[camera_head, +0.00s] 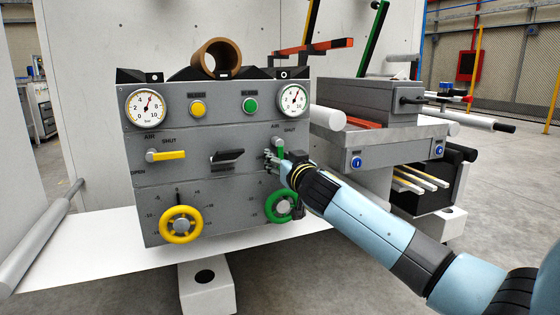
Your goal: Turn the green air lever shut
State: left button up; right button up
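The green air lever (280,147) is on the right half of the grey control panel (200,192), under the right gauge and beside the labels AIR and SHUT. It points roughly downward from its pivot, and its lower end is hidden by my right gripper. My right gripper (271,159) is at the lever's lower end, with its fingers toward the panel. The fingers are small and partly overlapped, so I cannot tell whether they are open, shut or touching the lever. My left gripper is not in view.
A yellow lever (168,155) lies level at left, and a black lever (228,156) sits mid-panel. Below are a yellow handwheel (181,224) and a green handwheel (279,206), the latter partly behind my gripper. A grey box (369,99) stands at right.

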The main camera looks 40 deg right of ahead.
grip_shut()
dwell(0.5)
